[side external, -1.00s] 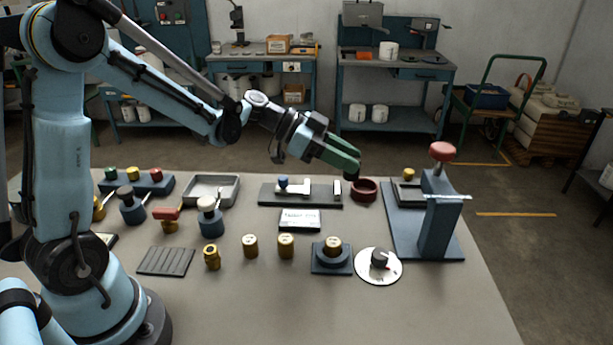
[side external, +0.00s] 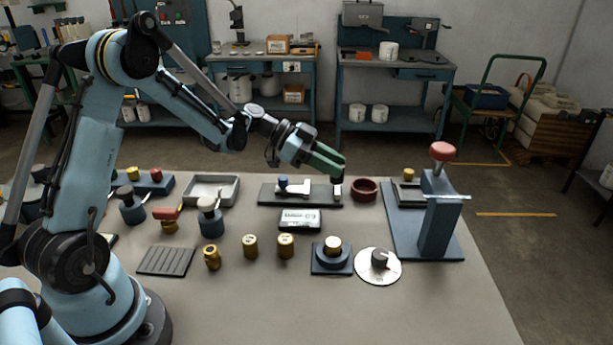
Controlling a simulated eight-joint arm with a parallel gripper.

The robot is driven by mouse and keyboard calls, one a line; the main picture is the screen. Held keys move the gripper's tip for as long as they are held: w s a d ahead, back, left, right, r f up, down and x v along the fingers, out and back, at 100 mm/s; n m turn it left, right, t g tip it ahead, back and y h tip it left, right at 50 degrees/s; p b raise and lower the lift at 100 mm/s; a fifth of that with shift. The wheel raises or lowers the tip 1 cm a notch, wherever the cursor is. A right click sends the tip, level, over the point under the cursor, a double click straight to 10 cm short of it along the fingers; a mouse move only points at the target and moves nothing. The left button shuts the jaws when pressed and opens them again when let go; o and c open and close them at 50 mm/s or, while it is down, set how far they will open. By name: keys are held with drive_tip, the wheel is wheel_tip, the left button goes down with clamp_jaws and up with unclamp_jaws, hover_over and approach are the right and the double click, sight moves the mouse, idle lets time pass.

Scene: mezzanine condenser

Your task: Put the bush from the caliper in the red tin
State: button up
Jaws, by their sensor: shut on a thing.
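My gripper (side external: 338,176), with green fingers, is low over the right end of the caliper (side external: 268,198), close to its pale end jaw (side external: 338,191). It is shut on the bush, which the fingers hide from this side. The caliper is a long dark plate with a blue-knobbed slider (side external: 283,184) and a pale block near its middle. Its display (side external: 300,219) stands in front, with digits too small to read. The red tin (side external: 364,195) is a low, round, open tin just right of the caliper. Its inside is only partly seen.
Brass bushes (side external: 250,246) stand in front, one in a blue round holder (side external: 332,262). A white dial (side external: 378,267) is beside it. The blue press (side external: 438,215) rises at the right. A grey tray (side external: 228,183) and a ribbed pad (side external: 166,261) are at the left. The front of the table is clear.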

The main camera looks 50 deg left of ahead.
drive_tip(key=a+f, duration=0.1)
drive_tip(key=w+a+f, duration=0.1)
drive_tip(key=a, duration=0.1)
drive_tip(key=w+a+f, duration=0.1)
drive_tip(key=shift+a, duration=0.15)
drive_tip(key=shift+f, duration=1.7)
drive_tip(key=o, duration=1.1)
